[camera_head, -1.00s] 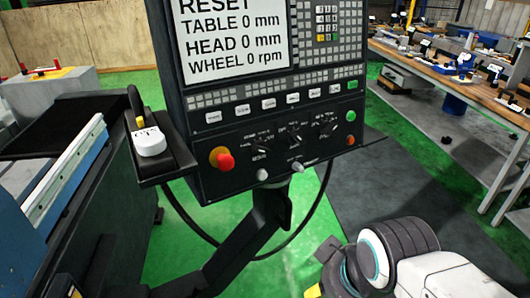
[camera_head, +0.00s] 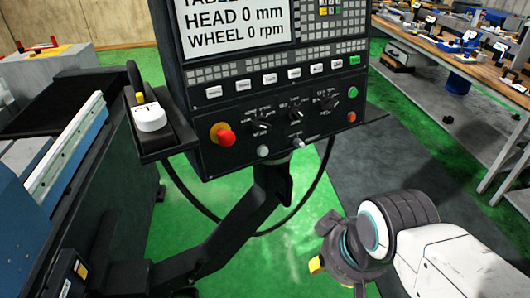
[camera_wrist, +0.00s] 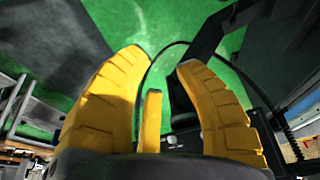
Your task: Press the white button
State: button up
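A dark control panel (camera_head: 206,160) hangs in the upper middle of the head view. A small round whitish button (camera_head: 263,152) sits low on its front, right of the red emergency stop. A whitish toggle-like knob (camera_head: 299,143) is further right, and a row of white rectangular keys (camera_head: 268,79) runs above. I cannot tell which is meant. My gripper (camera_wrist: 162,60) shows its yellow fingers spread apart and empty in the wrist view. In the head view my gripper (camera_head: 338,274) is below and right of the panel, apart from it.
A red emergency stop (camera_head: 225,136) and a green button (camera_head: 353,91) are on the panel. A side shelf (camera_head: 160,140) holds a white-topped device (camera_head: 149,117). A dark support arm (camera_head: 240,225) and hanging cable (camera_head: 318,190) lie below.

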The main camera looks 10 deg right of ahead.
grip_shut()
jog(key=c, duration=0.5)
grip_release()
jog(key=shift+c, duration=0.2)
